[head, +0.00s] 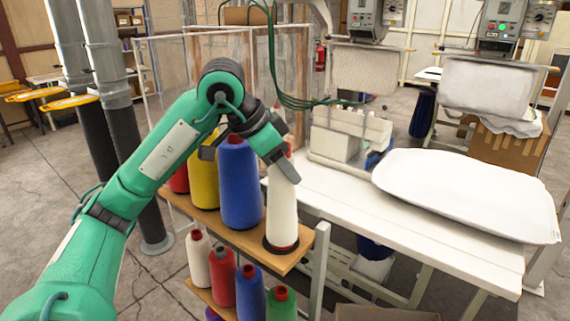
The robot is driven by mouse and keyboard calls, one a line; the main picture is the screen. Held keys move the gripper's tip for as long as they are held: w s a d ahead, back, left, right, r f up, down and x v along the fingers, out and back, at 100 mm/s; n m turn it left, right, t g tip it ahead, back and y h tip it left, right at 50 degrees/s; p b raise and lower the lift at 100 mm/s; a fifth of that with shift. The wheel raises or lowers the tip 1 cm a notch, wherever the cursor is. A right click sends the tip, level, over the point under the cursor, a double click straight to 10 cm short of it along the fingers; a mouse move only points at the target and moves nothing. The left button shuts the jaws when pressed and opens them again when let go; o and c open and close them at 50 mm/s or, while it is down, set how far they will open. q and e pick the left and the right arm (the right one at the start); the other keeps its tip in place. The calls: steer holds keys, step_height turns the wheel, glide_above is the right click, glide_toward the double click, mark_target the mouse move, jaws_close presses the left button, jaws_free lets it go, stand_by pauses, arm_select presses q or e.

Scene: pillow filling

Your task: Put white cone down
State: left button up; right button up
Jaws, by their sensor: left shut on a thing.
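The white cone (283,212) stands upright at the right end of the upper wooden shelf (222,222), its base on or just over a dark round spot. My left gripper (280,160) reaches it from the upper left and is shut on its upper part. The fingers partly hide the cone's top. Whether its base touches the shelf is hard to tell. A blue cone (240,185) stands just left of it, close to the gripper. My right gripper is not in view.
A yellow cone (204,180) and a red cone (179,179) stand farther left on the shelf. Several smaller cones stand on the lower shelf. A white table (390,222) with a white pillow (465,195) is at the right. Grey columns (105,60) rise at the left.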

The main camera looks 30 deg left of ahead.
arm_select(q)
steer(key=shift+f, duration=0.2)
steer(key=o, duration=1.2)
steer(key=shift+r, duration=0.1)
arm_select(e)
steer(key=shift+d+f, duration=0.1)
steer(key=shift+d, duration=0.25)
arm_select(q)
steer(key=shift+o, duration=0.2)
steer(key=b+v, duration=0.2)
steer(key=v, duration=1)
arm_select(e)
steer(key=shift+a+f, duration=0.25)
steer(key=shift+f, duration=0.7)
arm_select(q)
steer(key=shift+r, duration=0.1)
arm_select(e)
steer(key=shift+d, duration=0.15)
